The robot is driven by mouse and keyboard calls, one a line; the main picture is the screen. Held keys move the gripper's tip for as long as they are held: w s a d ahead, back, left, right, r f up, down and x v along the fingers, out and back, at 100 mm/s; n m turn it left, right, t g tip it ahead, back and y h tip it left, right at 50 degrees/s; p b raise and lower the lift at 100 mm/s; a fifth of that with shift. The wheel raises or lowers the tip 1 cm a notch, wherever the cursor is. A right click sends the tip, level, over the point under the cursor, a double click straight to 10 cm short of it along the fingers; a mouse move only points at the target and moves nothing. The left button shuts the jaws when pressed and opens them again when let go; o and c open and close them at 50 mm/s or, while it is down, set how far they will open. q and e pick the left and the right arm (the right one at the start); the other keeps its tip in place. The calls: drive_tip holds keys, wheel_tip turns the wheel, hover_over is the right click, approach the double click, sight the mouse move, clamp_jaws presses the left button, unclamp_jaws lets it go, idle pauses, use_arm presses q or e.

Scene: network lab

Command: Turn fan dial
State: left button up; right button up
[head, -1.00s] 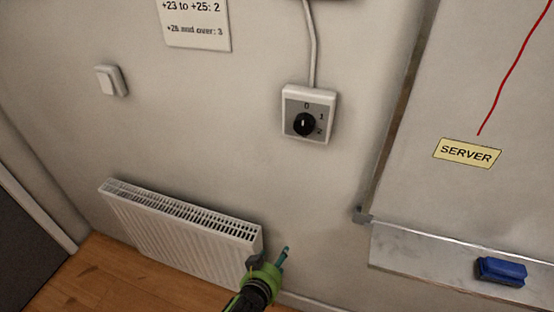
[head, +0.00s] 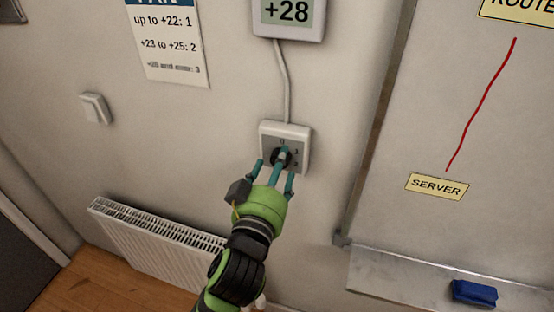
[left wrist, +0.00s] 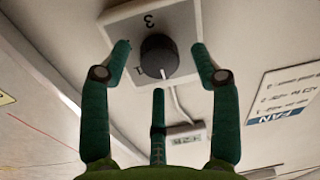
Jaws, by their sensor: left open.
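The fan dial (head: 275,156) is a black round knob on a white-framed grey box (head: 298,131) on the wall. My left gripper's fingers partly cover it in the head view. In the left wrist view the dial (left wrist: 158,55) shows clearly, with a 3 printed on the plate beside it. My left gripper (head: 276,167) is open in front of the box. Two green fingers stand apart on either side of the dial and the third is below it in the wrist view. I cannot tell whether any finger touches. My right gripper is not in view.
A display above the box (head: 287,12) reads +28. A fan notice (head: 168,45) lists "up to +22: 1" and "+23 to +25: 2"; its last line is blurred. A radiator (head: 150,245) is below left, a light switch (head: 96,108) left, a whiteboard (head: 420,130) right.

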use_arm(q)
drive_tip(key=shift+w, duration=0.3)
drive_tip(key=c, duration=1.1)
drive_tip(key=shift+c, duration=0.2)
